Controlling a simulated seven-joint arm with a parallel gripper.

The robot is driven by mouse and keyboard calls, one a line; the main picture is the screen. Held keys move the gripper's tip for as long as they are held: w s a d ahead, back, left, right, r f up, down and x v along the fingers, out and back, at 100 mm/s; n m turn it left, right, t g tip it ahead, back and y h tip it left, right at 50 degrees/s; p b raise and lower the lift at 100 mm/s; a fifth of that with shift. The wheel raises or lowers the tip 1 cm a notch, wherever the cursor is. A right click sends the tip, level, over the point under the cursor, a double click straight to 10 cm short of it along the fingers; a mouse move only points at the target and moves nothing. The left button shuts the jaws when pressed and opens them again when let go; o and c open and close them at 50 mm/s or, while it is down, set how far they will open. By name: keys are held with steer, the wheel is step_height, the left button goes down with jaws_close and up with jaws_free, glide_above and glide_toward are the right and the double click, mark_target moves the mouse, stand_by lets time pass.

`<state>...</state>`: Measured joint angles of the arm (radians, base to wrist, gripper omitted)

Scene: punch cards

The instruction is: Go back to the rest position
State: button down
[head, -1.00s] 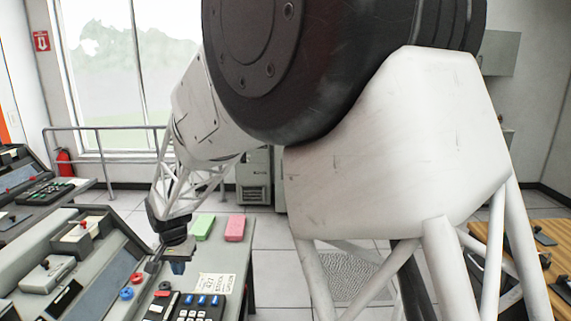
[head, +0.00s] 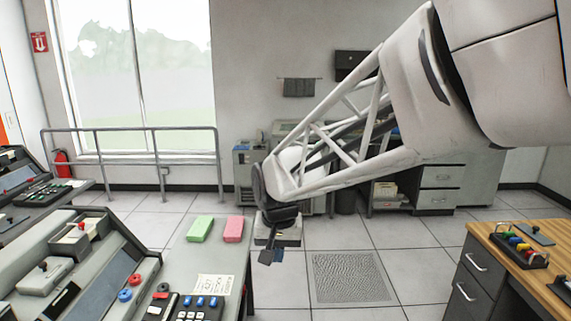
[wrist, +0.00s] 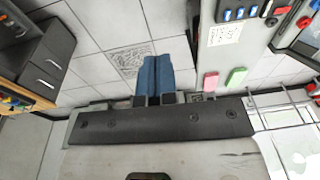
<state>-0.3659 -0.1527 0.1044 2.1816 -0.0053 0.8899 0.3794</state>
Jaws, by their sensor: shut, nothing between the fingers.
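My gripper (head: 267,257) hangs in the air past the right edge of the grey desk (head: 215,258), over the tiled floor. In the wrist view its two blue fingers (wrist: 156,60) lie side by side, shut, with nothing seen between them. The green block (head: 200,228) and the pink block (head: 233,229) lie side by side on the desk, to the left of the gripper. They also show in the wrist view, right of the fingers.
A sloped console (head: 70,260) with buttons stands at the left. A wooden-topped desk (head: 520,245) with coloured items stands at the right. A railing (head: 130,130) runs before the window. The floor between the desks is open, with a floor grate (head: 350,278).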

steer(key=s+d+t, duration=0.1)
steer(key=s+d, duration=1.9)
steer(key=s, duration=0.2)
steer(key=shift+s+r+h, duration=0.2)
steer(key=shift+r+h, duration=0.1)
steer(key=shift+r, duration=0.15)
steer(key=shift+d, duration=0.1)
